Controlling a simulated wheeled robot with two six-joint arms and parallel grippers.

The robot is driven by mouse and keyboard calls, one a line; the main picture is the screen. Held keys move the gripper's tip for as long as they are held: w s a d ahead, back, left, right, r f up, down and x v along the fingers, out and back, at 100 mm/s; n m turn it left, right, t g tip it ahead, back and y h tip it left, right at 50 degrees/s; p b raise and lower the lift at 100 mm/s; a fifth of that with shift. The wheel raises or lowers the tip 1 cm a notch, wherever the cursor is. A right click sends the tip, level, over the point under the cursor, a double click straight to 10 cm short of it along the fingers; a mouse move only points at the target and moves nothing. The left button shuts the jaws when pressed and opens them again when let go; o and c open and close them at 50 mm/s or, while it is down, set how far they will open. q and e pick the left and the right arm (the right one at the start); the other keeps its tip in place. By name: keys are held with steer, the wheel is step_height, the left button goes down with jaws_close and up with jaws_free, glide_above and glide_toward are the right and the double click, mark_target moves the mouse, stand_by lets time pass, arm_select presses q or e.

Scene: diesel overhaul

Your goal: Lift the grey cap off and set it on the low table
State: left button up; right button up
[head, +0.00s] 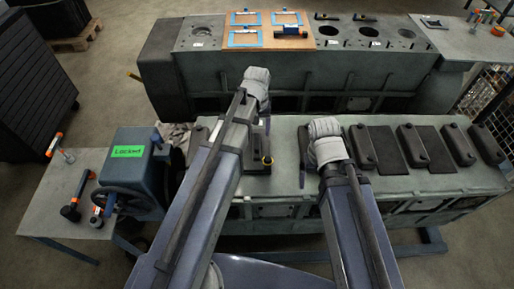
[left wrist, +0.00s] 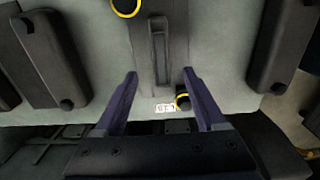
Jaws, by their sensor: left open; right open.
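The grey cap (left wrist: 160,55) is a dark grey block with a raised bar handle, seated on the engine's pale top. In the left wrist view it lies between and beyond my left gripper's (left wrist: 163,98) open, empty fingers. The low table (head: 40,215) stands at the left.
Several dark covers (head: 411,146) line the engine top (head: 470,183). The low table holds orange-and-black tools (head: 74,203) along its right and far parts; its left front is clear. A blue machine with a green "Locked" sign (head: 127,151) stands between table and engine. A long bench (head: 160,65) stands behind.

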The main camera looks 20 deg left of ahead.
mark_target(257, 141)
arm_select(q)
steer(key=shift+w+f+b, duration=0.1)
steer(key=shift+f+b, duration=0.35)
steer(key=shift+f, duration=0.4)
steer(key=shift+r, duration=0.1)
arm_select(e)
steer(key=shift+w+f, duration=0.1)
steer(key=shift+f, duration=0.65)
arm_select(q)
steer(key=f+b, duration=0.5)
steer(key=shift+s+f, duration=0.2)
steer(key=shift+s, duration=0.1)
steer(key=shift+r, duration=0.1)
arm_select(e)
step_height(257, 141, down, 5)
steer(key=shift+f, duration=0.1)
arm_select(q)
steer(key=shift+c, duration=0.4)
jaws_close()
